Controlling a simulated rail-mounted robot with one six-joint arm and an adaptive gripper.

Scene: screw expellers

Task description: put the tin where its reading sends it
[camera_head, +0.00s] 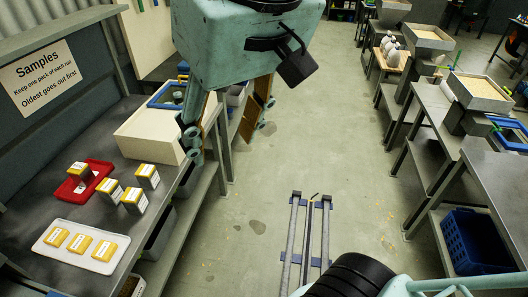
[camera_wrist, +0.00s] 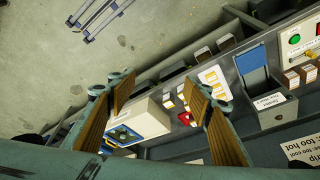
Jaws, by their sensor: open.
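Several tins with yellow tops and white labelled sides are on the left bench in the head view. One tin (camera_head: 78,170) is at the red tray (camera_head: 92,183); others, such as this tin (camera_head: 147,176), stand just right of it. Their labels are too small to read, and I cannot tell which tin the task means. My gripper (camera_head: 222,145) is open and empty, high over the bench's far end and the aisle, well apart from the tins. In the wrist view its wood-lined fingers (camera_wrist: 160,88) frame the bench, with the red tray (camera_wrist: 186,118) near the right finger.
A white tray (camera_head: 82,246) holds three yellow packs. A "Samples" sign (camera_head: 40,78) hangs on the wall.

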